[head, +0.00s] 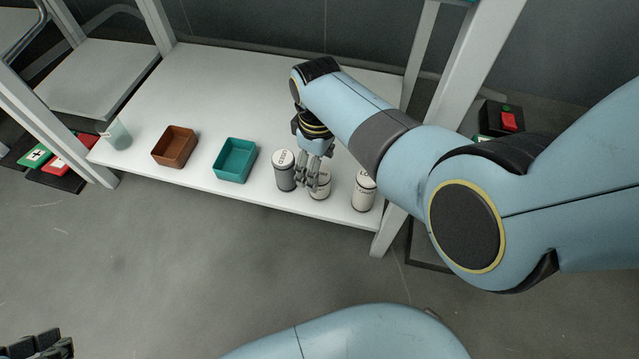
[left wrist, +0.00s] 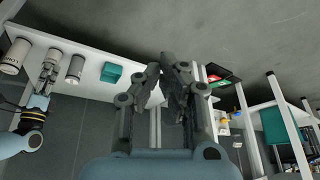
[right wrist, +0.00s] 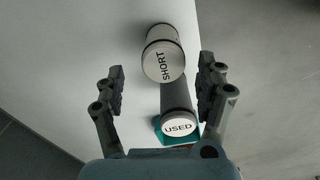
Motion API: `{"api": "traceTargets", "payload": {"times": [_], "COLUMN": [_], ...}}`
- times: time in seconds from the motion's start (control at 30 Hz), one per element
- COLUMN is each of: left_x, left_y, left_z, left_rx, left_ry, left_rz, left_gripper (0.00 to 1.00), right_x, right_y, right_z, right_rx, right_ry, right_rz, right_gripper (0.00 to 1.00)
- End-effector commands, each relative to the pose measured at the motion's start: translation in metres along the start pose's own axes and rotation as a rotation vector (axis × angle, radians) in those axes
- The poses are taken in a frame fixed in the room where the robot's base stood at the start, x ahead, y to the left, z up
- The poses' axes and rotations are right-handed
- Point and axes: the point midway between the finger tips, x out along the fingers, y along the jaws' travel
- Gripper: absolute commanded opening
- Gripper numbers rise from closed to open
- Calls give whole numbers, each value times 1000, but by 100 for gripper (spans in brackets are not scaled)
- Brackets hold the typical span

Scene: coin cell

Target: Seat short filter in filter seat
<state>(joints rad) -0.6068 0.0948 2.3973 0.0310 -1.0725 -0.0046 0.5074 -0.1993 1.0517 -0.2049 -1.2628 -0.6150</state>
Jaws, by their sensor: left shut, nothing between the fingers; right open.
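The short filter (head: 319,190), a pale canister, stands on the white shelf under my right gripper (head: 313,170). In the right wrist view its top, marked SHORT (right wrist: 165,64), lies between the open fingers (right wrist: 164,80), with a gap on each side. I cannot tell how deep the fingers reach. The grey canister marked USED (right wrist: 178,128) stands beside it; it also shows in the head view (head: 284,170). My left gripper (left wrist: 168,65) is shut and empty, away from the shelf; part of it shows at the head view's bottom left (head: 45,345). I cannot make out the filter seat.
Another pale canister (head: 363,191) stands right of the short filter. A teal bin (head: 235,174), a brown bin (head: 174,160) and a translucent cup (head: 117,134) stand to the left. White posts frame the shelf. Its rear middle is clear.

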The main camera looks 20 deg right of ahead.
Motion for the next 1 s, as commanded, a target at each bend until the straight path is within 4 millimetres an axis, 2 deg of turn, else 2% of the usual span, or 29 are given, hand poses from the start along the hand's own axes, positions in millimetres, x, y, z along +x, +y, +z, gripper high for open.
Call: {"api": "traceTargets", "payload": {"times": [0.1, 0.4, 0.6, 0.87, 0.9, 1.0], "left_x": [20, 49, 54, 53, 53, 53], "left_y": [0, 1, 2, 2, 2, 2], "left_z": [5, 10, 12, 10, 10, 11], "left_rx": [-2, 3, 6, 7, 7, 7], "left_ry": [69, 270, 351, 365, 365, 365], "left_rz": [-4, -16, -19, -19, -19, -19], "left_gripper": [0, 0, 0, 0, 0, 0], "right_x": [16, 39, 45, 44, 44, 44], "right_y": [-3, -5, -4, -4, -4, -4], "right_z": [5, 8, 7, 6, 6, 7], "right_rx": [0, 0, 1, 1, 1, 1], "right_ry": [-4, -4, -2, -1, -1, -1], "right_rz": [-4, -3, -1, 0, -1, -1], "right_gripper": [72, 72, 72, 72, 71, 58]}}
